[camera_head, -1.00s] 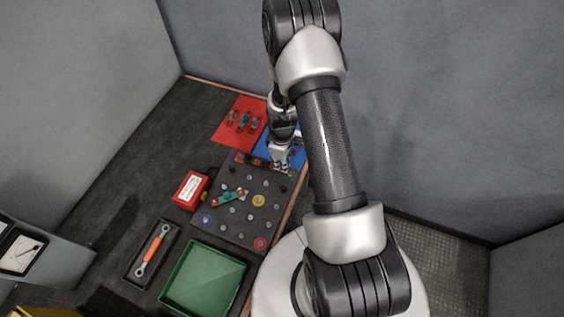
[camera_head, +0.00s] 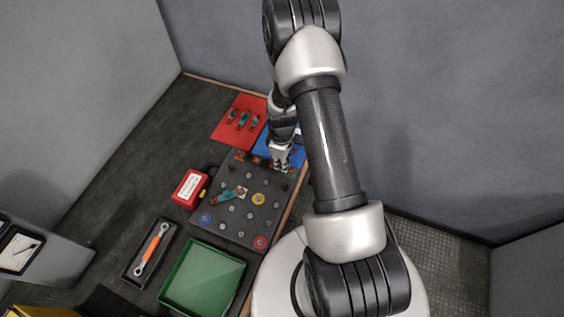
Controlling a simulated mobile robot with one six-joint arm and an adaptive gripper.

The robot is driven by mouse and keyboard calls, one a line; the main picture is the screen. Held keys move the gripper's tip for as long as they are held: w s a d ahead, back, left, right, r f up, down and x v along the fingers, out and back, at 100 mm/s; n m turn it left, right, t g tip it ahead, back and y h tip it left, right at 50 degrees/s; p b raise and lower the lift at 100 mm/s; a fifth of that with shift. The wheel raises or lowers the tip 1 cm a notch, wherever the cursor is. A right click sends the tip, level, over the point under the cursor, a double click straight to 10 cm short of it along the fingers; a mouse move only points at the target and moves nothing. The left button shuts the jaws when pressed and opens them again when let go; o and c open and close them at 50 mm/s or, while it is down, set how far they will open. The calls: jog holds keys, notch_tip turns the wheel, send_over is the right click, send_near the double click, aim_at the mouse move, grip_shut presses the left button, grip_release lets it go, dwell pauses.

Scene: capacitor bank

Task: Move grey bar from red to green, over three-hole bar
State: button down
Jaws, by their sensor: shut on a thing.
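My gripper (camera_head: 281,166) is over the back right edge of a dark peg board (camera_head: 233,228), fingers pointing down. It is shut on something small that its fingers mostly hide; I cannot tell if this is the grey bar. A dark strip with reddish patches (camera_head: 254,160) runs along the board's back edge, beside my gripper. A teal bar with pale ends (camera_head: 229,195) lies across the board's left middle. I cannot count its holes. Several grey pegs stand on the board, with a yellow ring (camera_head: 258,199), a blue ring (camera_head: 205,219) and a red ring (camera_head: 260,242).
A red mat (camera_head: 222,133) with small teal parts lies behind the board, next to a blue mat (camera_head: 268,152). A red box (camera_head: 189,190) stands left. My arm covers the right side.

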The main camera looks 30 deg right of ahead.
jog(key=shift+f, duration=0.3)
jog(key=c, duration=1.6)
grip_release()
jog(key=shift+c, duration=0.2)
jog(key=shift+r, duration=0.1)
notch_tip(320, 180, up, 12)
